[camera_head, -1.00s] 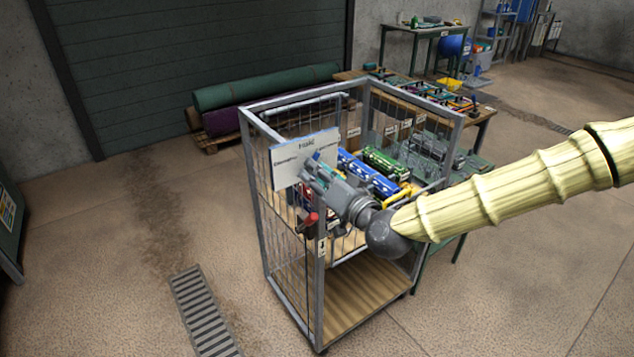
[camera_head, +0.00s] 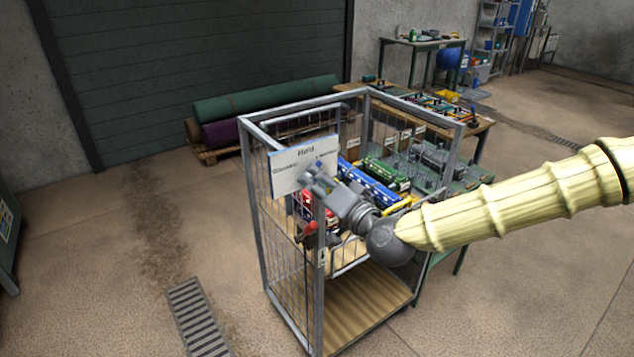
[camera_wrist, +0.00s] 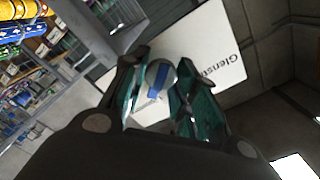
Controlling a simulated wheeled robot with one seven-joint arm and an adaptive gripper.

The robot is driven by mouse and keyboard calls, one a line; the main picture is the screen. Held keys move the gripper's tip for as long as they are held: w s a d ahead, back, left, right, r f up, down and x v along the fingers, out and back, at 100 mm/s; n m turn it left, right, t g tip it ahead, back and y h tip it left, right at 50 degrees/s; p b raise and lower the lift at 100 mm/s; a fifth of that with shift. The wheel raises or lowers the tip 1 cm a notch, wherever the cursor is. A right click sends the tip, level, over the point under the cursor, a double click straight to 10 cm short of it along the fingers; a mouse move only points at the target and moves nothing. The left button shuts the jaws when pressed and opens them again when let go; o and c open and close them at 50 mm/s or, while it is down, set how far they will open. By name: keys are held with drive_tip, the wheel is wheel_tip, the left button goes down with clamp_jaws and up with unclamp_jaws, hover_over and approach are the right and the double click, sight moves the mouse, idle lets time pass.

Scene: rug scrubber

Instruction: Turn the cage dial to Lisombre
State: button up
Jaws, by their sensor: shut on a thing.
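The dial plate (camera_head: 290,174), a white sign on the wire cage's near left side, has "Held" at its top. The wrist view shows the plate (camera_wrist: 215,60) with letters beginning "Glens". My gripper (camera_head: 318,180) is in front of the plate. In the wrist view its green-padded fingers are shut on the round grey dial knob (camera_wrist: 163,98), which bears a blue stripe. Which name the stripe points at cannot be told.
The cage (camera_head: 262,235) has grey posts, a wooden floor and a red handle (camera_head: 307,232) below the plate. Rolled rugs (camera_head: 265,100) lie behind the cage. Floor is clear to the left, around a drain grate (camera_head: 198,318).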

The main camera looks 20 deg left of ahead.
drive_tip(key=o, duration=1)
drive_tip(key=shift+w+d, duration=0.1)
drive_tip(key=v, duration=1.2)
